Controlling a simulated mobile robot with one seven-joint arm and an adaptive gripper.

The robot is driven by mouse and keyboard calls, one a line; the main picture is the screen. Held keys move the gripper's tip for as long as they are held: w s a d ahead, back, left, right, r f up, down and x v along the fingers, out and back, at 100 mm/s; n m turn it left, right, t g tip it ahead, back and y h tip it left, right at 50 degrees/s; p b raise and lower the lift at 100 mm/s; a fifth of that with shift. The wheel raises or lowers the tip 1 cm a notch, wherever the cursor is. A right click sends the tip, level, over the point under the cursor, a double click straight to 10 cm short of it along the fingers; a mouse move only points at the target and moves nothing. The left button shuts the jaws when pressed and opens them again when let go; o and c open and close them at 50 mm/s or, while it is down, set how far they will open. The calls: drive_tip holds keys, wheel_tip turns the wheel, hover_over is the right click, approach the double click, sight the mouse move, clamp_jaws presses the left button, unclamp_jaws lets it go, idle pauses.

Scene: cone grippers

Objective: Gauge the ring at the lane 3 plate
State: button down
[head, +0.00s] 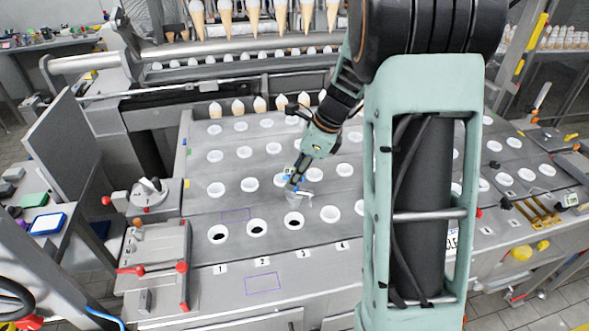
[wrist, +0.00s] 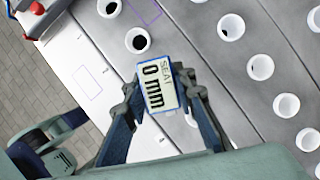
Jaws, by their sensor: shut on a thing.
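My gripper (head: 294,187) is shut on a small gauge (wrist: 161,86), whose blue-edged display reads "SEAT 0 mm" in the wrist view. In the head view, my gripper and the gauge are over the plate close behind the lane 3 ring (head: 293,220), a white ring with a dark hole in the front row. The "3" label (head: 303,254) lies in front of that ring. Whether the gauge touches anything is unclear. In the wrist view, the gauge and fingers cover the plate below, and I cannot make out the lane 3 ring there.
Neighbouring front rings stand at lane 2 (head: 257,228) and lane 4 (head: 330,213). More white rings (wrist: 231,27) fill the rows behind. A fixture with red knobs (head: 155,265) stands at the left. Filled cones (head: 253,20) hang at the back. The front strip is mostly clear.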

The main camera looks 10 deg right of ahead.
sight(295, 192)
drive_tip(key=shift+f+b, duration=2.4)
drive_tip(key=shift+f, duration=0.55)
drive_tip(key=shift+f+b, duration=1.2)
drive_tip(key=shift+f, duration=0.9)
drive_tip(key=c, duration=1.5)
unclamp_jaws()
drive_tip(key=v, duration=1.2)
